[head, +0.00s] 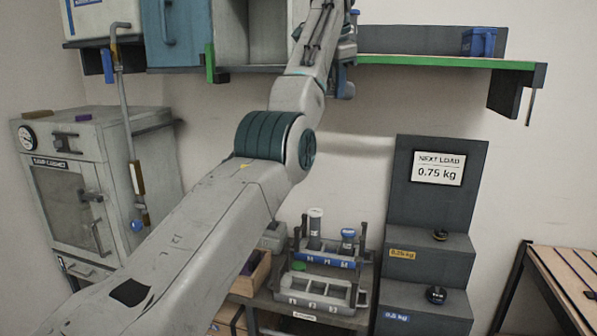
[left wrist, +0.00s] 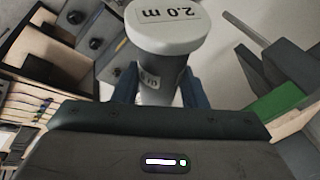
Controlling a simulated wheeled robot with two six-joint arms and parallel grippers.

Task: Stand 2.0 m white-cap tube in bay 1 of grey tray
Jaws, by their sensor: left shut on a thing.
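The white-cap tube (left wrist: 168,32), marked 2.0 m on its cap, is between the blue fingers of my left gripper (left wrist: 158,88) in the left wrist view. The gripper is shut on it. In the head view my left arm reaches up and the gripper (head: 344,82) is at the top, partly hidden behind the arm; the held tube cannot be made out there. The grey tray (head: 318,301) is low on the bench, with several open bays. The bay marks are too small to read surely. My right gripper is not in view.
A dark stepped stand (head: 430,255) is to the right. A green-edged shelf (head: 440,61) hangs above. A grey cabinet (head: 85,180) stands left.

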